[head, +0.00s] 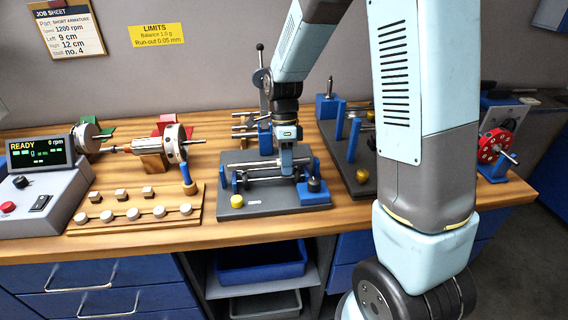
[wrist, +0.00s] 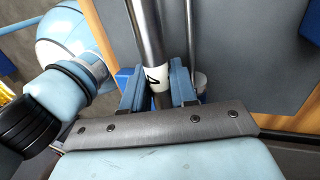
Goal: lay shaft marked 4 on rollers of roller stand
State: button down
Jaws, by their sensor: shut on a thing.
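My gripper (head: 287,165) points down over a grey base plate (head: 270,207) with blue uprights, which looks like the roller stand. In the wrist view my gripper (wrist: 158,92) is shut on a steel shaft (wrist: 147,32). The shaft has a white band with a dark mark, partly covered by the fingers; it looks like a 4. The shaft lies crosswise, low over the stand. I cannot tell whether it touches the rollers, which are too small to make out.
A thin rod (wrist: 196,45) runs beside the shaft. Left are a wooden block tray (head: 135,224) and a balancing machine with display (head: 40,152). A dark stand with blue posts (head: 350,140) is close on the right. A red disc (head: 495,146) stands further right.

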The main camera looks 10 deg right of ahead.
jog(key=shift+w+d+f, duration=0.1)
jog(key=shift+w+d, duration=0.45)
jog(key=shift+d, duration=0.05)
jog(key=c, duration=1.1)
grip_release()
jog(key=shift+w+r, duration=0.6)
jog(key=shift+r, duration=0.05)
jog(key=shift+o, duration=1.1)
jog(key=r, duration=0.2)
jog(key=shift+s+r, duration=0.35)
jog(key=shift+r, duration=0.05)
jog(key=shift+s+a+r, duration=0.1)
jog(key=shift+r, duration=1.05)
jog(key=shift+a+r, duration=0.1)
jog(key=shift+r, duration=1)
